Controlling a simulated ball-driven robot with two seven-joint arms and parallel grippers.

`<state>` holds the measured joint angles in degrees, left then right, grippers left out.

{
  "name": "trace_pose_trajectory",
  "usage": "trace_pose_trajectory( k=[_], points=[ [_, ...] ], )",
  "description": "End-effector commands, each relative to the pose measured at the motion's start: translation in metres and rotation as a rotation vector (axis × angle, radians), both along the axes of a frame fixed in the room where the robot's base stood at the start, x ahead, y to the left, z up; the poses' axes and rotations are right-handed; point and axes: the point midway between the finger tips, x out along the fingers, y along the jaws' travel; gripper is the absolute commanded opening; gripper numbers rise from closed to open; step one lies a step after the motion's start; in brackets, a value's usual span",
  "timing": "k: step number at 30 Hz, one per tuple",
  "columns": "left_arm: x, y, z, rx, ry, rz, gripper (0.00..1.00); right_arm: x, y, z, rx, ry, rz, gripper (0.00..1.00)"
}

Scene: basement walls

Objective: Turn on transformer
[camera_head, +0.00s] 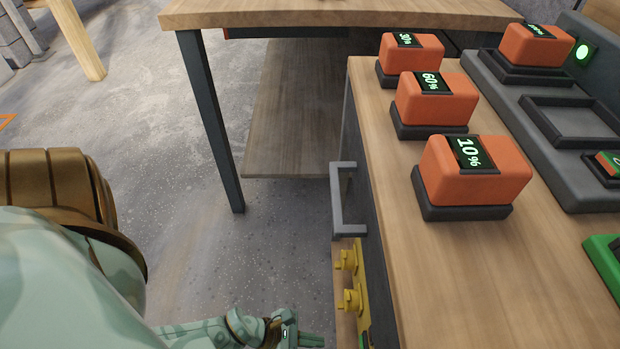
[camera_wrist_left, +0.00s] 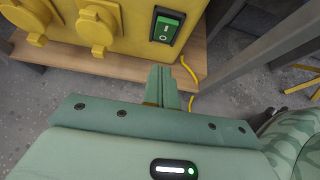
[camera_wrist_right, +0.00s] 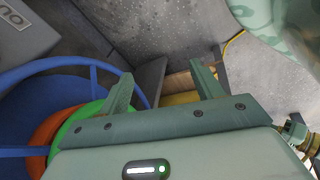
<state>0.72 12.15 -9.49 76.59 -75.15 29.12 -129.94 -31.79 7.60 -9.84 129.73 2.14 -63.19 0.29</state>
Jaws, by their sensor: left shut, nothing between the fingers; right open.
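The yellow transformer (camera_wrist_left: 135,40) sits on a wooden shelf and fills the top of the left wrist view. It has round capped sockets (camera_wrist_left: 97,28) and a green rocker switch (camera_wrist_left: 167,27) in a dark frame. In the head view the transformer (camera_head: 350,295) shows beside the wooden counter, partly cut off. My left gripper (camera_wrist_left: 162,76) is shut and empty, its fingertips just below the switch in the picture; I cannot tell if they touch the box. It also shows at the bottom of the head view (camera_head: 312,340). My right gripper (camera_wrist_right: 163,77) is open and empty.
Orange battery blocks (camera_head: 470,168) stand on the wooden counter (camera_head: 450,280), with a grey charging dock (camera_head: 530,115) at right. A grey handle (camera_head: 345,205) juts from the counter's side. A table (camera_head: 340,14) stands behind. Blue, orange and green round items (camera_wrist_right: 30,110) lie near my right gripper.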

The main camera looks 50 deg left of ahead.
Motion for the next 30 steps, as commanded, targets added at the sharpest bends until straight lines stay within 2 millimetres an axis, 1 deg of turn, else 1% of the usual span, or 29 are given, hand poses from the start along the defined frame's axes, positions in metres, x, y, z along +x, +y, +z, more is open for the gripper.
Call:
trace_pose_trajectory(
  k=[1, 7, 9, 15, 19, 27, 30],
  points=[
    [0.006, -0.007, -0.013, -0.002, 0.007, 0.000, 0.00, 0.005, 0.006, -0.003, 0.025, -0.018, -0.008, 0.65],
    [0.033, -0.028, -0.034, -0.002, 0.006, 0.001, 0.00, 0.028, 0.025, 0.010, 0.115, -0.113, -0.042, 0.65],
    [0.044, -0.035, -0.025, 0.000, -0.001, -0.001, 0.00, 0.028, 0.025, 0.013, 0.112, -0.116, -0.039, 0.65],
    [0.060, -0.047, -0.020, 0.000, 0.001, -0.001, 0.00, 0.030, 0.026, 0.014, 0.117, -0.123, -0.041, 0.65],
    [0.063, -0.050, -0.019, 0.001, 0.002, 0.001, 0.00, 0.030, 0.026, 0.015, 0.119, -0.125, -0.042, 0.65],
    [0.063, -0.050, -0.019, 0.000, 0.003, 0.001, 0.00, 0.030, 0.026, 0.015, 0.120, -0.126, -0.043, 0.65],
    [0.064, -0.051, -0.018, 0.002, 0.006, 0.000, 0.00, 0.031, 0.026, 0.019, 0.119, -0.130, -0.041, 0.65]
  ],
)
